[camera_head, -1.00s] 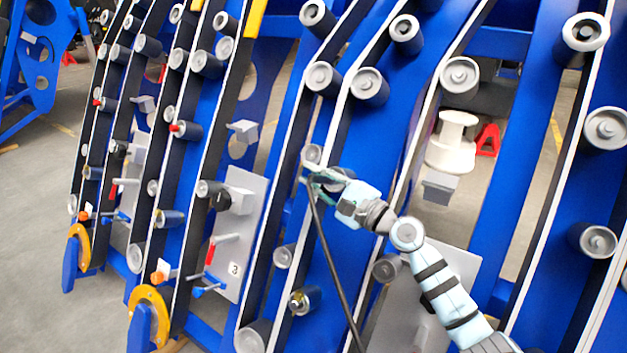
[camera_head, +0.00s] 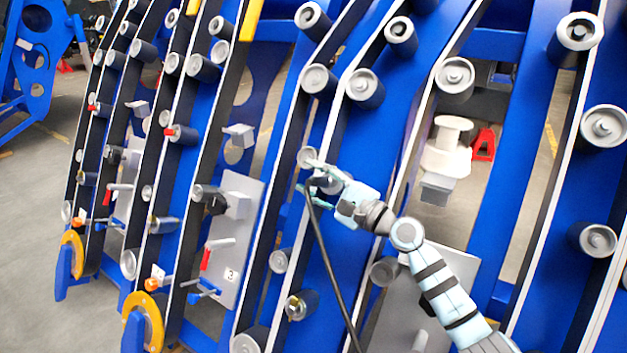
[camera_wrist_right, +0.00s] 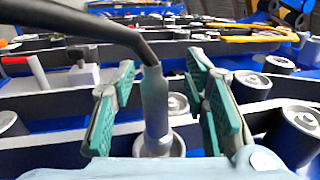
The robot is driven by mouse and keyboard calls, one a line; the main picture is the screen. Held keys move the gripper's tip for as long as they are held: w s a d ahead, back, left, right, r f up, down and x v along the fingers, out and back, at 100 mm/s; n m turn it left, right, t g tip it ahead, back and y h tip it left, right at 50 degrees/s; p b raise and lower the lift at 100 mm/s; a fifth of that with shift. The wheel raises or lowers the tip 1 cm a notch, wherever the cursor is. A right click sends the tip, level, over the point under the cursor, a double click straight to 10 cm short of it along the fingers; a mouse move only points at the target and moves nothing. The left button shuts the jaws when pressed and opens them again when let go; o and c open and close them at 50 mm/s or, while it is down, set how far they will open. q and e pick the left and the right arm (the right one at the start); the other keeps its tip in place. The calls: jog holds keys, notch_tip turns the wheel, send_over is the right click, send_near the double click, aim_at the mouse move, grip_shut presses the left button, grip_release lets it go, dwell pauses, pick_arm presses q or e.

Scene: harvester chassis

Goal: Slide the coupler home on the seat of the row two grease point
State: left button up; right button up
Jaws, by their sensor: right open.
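The coupler (camera_wrist_right: 155,95) is a dark grey-green sleeve on the end of a black hose (camera_head: 328,245). In the right wrist view it stands upright between my fingers, with a grey metal cylinder (camera_wrist_right: 158,142) at its lower end. I cannot tell coupler tip from grease point seat there, nor how fully they meet. My right gripper (camera_head: 305,176) has its green-padded fingers spread, one on each side of the coupler, with gaps visible in the wrist view (camera_wrist_right: 160,65). In the head view it is by the blue frame's middle rib. My left gripper is not in view.
Curved blue ribs with black, white-edged strips and several grey rollers (camera_head: 365,88) surround my right arm. A grey plate (camera_head: 235,225) with a red-handled part stands left. A white spool-shaped part (camera_head: 447,150) is behind, right. Open floor (camera_head: 35,220) lies far left.

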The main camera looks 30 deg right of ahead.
jog(key=v, duration=0.7)
jog(key=shift+s, duration=0.2)
jog(key=shift+d, duration=0.15)
dwell(0.4)
